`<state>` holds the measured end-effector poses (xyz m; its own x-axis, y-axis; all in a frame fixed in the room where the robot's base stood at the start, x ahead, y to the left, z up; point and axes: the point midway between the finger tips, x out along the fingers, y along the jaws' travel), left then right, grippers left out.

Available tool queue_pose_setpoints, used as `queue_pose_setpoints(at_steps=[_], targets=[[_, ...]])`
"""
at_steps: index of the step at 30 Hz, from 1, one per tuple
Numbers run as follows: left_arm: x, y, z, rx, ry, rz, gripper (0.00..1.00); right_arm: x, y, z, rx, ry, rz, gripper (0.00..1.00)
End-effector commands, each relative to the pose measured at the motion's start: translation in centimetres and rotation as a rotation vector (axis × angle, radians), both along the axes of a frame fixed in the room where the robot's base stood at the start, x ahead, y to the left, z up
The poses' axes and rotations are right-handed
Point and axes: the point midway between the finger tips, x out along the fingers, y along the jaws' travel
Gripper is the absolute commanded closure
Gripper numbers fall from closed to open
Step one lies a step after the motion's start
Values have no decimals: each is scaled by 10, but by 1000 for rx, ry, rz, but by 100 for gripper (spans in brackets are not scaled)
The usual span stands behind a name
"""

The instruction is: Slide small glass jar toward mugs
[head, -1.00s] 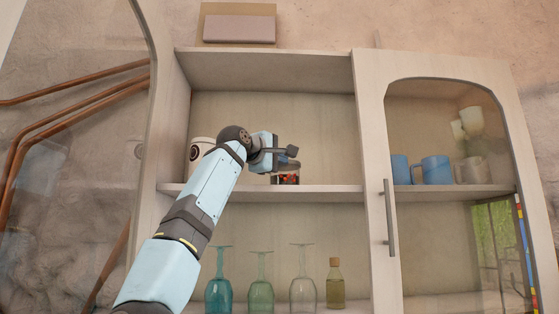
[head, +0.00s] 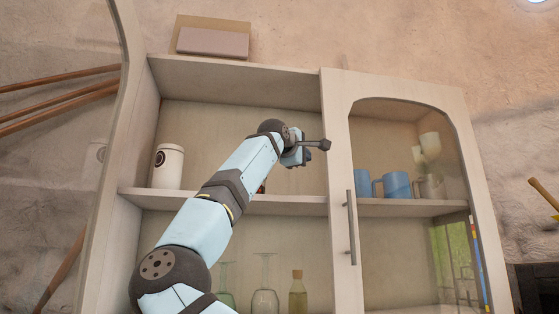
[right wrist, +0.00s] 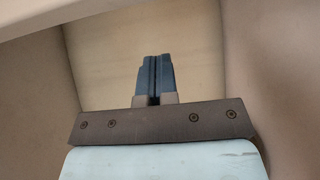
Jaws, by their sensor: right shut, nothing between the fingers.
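The small glass jar (head: 262,188) is almost wholly hidden behind my right forearm in the head view. Only a dark red sliver of it shows on the middle shelf. My right gripper (head: 305,158) is inside the open left bay, above that shelf and near the divider, to the right of the jar. Its fingers are shut and empty, and the right wrist view shows them pressed together (right wrist: 155,78). Blue mugs (head: 397,185) stand on the shelf behind the glass door, right of the divider. My left gripper is not in view.
A white canister (head: 168,166) stands at the shelf's left end. The divider and glass door (head: 351,228) with its handle lie between this bay and the mugs. Stemmed glasses (head: 264,300) and a corked bottle (head: 298,292) stand below.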

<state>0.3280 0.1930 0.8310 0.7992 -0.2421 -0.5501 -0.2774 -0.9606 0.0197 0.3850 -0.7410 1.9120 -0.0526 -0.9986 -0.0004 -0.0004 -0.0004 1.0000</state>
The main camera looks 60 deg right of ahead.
Motion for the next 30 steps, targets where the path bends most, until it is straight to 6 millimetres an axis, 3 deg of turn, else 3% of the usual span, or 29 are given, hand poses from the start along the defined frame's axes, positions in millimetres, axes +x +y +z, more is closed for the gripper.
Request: queue_pose_setpoints(at_steps=[7, 18, 25, 30], targets=[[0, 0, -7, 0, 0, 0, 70, -26, -24, -1, 1, -1, 1, 100], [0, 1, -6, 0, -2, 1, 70, -30, -28, 0, 0, 0, 1, 100], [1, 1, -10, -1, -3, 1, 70, -26, -21, -4, 6, 52, 25, 49], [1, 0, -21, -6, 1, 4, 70, -13, -1, -15, 17, 231, 103, 10]])
